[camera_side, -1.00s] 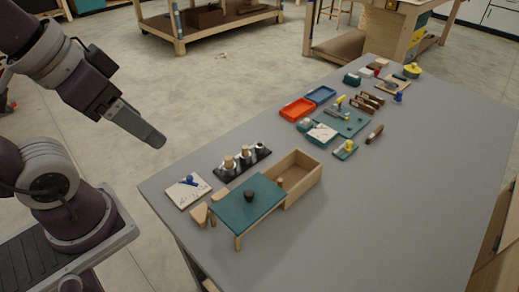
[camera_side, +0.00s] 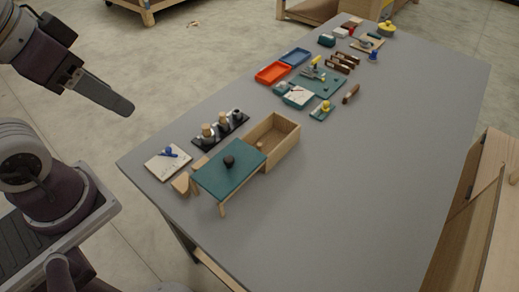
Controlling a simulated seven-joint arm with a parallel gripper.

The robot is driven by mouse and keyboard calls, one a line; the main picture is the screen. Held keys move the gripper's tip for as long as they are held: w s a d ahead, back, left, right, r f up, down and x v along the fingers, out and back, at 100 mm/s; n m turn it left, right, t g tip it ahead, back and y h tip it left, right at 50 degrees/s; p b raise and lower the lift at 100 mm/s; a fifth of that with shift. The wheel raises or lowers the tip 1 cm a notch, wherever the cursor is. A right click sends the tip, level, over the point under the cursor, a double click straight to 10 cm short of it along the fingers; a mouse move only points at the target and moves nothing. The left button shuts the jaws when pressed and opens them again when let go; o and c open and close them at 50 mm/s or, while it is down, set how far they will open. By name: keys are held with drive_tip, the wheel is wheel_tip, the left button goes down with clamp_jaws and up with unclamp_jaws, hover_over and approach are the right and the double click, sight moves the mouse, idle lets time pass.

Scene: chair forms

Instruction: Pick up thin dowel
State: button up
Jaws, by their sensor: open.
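I cannot single out the thin dowel with certainty in the side view. Light wooden pegs (camera_side: 207,131) stand with grey pieces in a black rack (camera_side: 236,128). A small wooden piece (camera_side: 262,146) shows inside the open wooden box (camera_side: 284,140); its shape is too small to tell. A teal board (camera_side: 222,178) with a dark knob (camera_side: 229,161) lies against the box, with wooden pieces (camera_side: 181,184) at its left. My gripper (camera_side: 124,107) is open, in the air left of the table and well apart from all these things. Its gap is hard to see from this angle.
A white pad (camera_side: 160,168) with a blue item lies at the table's left edge. Red (camera_side: 272,73) and blue (camera_side: 296,57) trays, a teal mat (camera_side: 328,90) and several tools lie farther back. The grey table's (camera_side: 380,170) right and front areas are clear.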

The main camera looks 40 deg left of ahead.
drive_tip(key=shift+c, duration=1)
drive_tip(key=n+g, duration=0.3)
drive_tip(key=g, duration=0.3)
hover_over(259, 144)
drive_tip(key=f, duration=2.4)
drive_tip(key=shift+s+d+f, duration=0.1)
drive_tip(key=shift+d+f, duration=0.15)
drive_tip(key=shift+f, duration=0.15)
drive_tip(key=f, duration=0.7)
drive_tip(key=shift+a+f, duration=0.1)
drive_tip(key=shift+a, duration=0.1)
clamp_jaws()
